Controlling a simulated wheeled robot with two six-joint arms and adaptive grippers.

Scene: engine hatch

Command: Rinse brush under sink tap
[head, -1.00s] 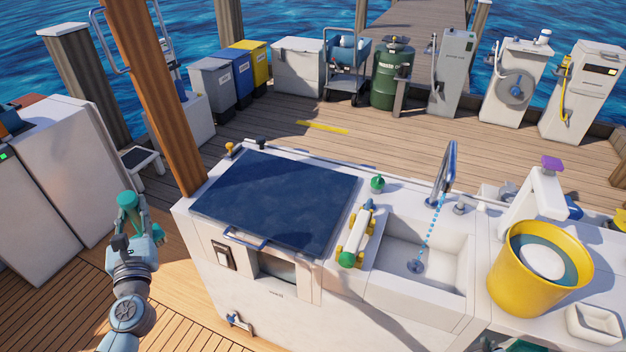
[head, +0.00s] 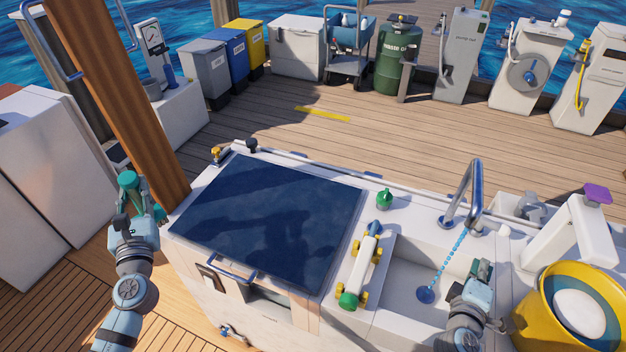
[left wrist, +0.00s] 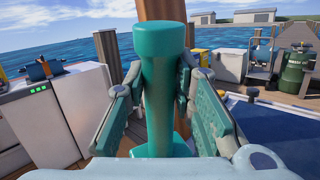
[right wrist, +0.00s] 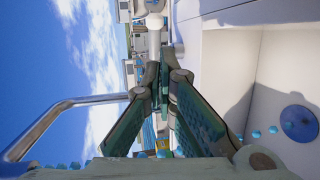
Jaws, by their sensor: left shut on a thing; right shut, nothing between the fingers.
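My left gripper (head: 140,200) is shut on a teal handle-like thing (left wrist: 165,85) with a wide round top, held upright left of the counter. I cannot tell whether it is the brush; no bristles show. The chrome tap (head: 467,195) stands behind the white sink (head: 400,270). Blue drops of water (head: 449,259) fall from it towards the drain (head: 426,295). My right gripper (head: 481,270) is shut and empty over the sink's right side, just right of the stream. The right wrist view shows the tap (right wrist: 55,125) at left and the drain (right wrist: 299,123) at right.
A dark hatch lid (head: 270,215) covers the counter's left part. A white thing with yellow wheels (head: 366,262) lies left of the sink. A wooden post (head: 125,95) rises behind my left gripper.

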